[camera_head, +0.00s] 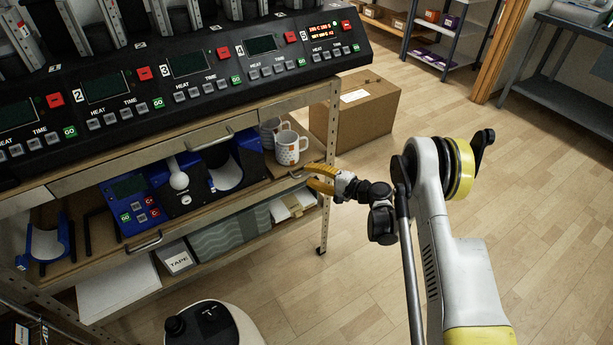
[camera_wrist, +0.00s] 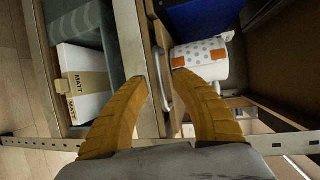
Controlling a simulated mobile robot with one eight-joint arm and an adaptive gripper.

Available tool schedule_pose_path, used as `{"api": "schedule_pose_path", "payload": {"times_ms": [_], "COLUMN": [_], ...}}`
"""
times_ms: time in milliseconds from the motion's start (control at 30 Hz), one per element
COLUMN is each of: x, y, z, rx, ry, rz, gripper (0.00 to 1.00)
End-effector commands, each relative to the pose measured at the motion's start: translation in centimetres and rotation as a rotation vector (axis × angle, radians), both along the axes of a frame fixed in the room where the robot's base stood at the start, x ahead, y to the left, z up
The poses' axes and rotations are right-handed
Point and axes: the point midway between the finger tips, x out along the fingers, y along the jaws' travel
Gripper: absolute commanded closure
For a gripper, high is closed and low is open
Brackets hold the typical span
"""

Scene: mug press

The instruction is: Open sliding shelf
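The sliding shelf (camera_head: 75,266) is a wooden board with metal handles under the large black press console. It carries a blue mug press (camera_head: 190,182) and white patterned mugs (camera_head: 291,149). Its left handle (camera_head: 146,243) is clear of my gripper. My gripper (camera_head: 309,178) is at the shelf's right end, by the right handle. In the wrist view, the yellow fingers (camera_wrist: 162,80) are open, and the right metal handle (camera_wrist: 160,66) shows between and just beyond their tips. I cannot tell whether either finger touches it. The shelf appears pushed in under the console.
A lower shelf holds white boxes (camera_wrist: 80,88) and a tape box (camera_head: 178,259). A cardboard box (camera_head: 358,112) stands on the floor beyond the bench's right end. A white rounded object (camera_head: 214,325) is at the bottom.

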Motion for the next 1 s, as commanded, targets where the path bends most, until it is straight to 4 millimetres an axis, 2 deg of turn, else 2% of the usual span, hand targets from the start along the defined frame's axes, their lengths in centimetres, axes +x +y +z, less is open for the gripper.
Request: {"api": "schedule_pose_path", "payload": {"times_ms": [167, 467, 500, 567, 1000], "x": [0.78, 0.92, 0.92, 0.91, 1.1], "y": [1.24, 1.37, 1.37, 1.36, 1.11], "z": [-0.33, -0.24, -0.24, -0.24, -0.25], "rx": [-0.001, 0.0, 0.0, 0.0, -0.001], "ry": [-0.001, 0.0, 0.0, 0.0, 0.0], "rz": [0.0, -0.001, -0.001, -0.001, -0.001], "gripper": [0.69, 0.7, 0.82, 1.0, 1.0]}}
